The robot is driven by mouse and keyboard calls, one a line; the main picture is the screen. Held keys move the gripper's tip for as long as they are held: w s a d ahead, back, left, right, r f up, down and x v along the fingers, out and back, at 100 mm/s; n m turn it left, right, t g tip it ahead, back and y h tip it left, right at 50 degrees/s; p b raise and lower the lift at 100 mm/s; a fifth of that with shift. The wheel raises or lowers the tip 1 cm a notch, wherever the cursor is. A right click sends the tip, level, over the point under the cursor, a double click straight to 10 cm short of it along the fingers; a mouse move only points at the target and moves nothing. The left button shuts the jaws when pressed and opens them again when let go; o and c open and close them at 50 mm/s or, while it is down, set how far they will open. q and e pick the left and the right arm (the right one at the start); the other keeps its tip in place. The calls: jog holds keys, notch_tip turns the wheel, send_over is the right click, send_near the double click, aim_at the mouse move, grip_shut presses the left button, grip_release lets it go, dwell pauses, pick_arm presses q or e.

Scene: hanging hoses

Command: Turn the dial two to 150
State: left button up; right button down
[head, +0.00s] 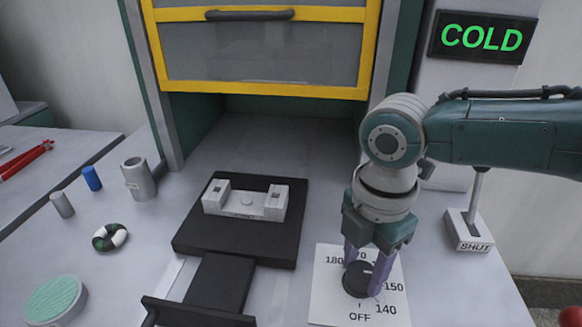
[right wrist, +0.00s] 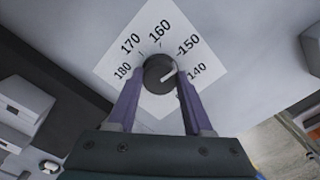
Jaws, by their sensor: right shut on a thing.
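The dial (head: 354,284) is a dark round knob on a white plate (head: 328,303) printed with OFF, 140, 150, 170 and 180. The right wrist view shows the dial (right wrist: 155,70) with 160 also readable. A white pointer line on it points right, near 140 to 150; I cannot tell the exact mark. My right gripper (head: 367,273) reaches down over the dial, its purple fingers on either side of it. It is shut on the dial, and a finger hides part of the numbers in the head view. My left gripper is not in view.
A black platform (head: 190,238) with a light grey fixture (head: 247,202) stands left of the dial. A lever with a SHUT block (head: 468,235) is at the right, under a green COLD sign (head: 482,37). A yellow-framed door (head: 262,88) is behind. Small cylinders stand at left.

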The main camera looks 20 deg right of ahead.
aim_at(362, 272)
jog(key=shift+a+n, duration=0.1)
jog(key=shift+n, duration=0.5)
jog(key=shift+c, duration=1.5)
grip_release()
notch_tip(362, 272, up, 10)
jog(key=p, duration=0.1)
jog(key=shift+p, duration=0.4)
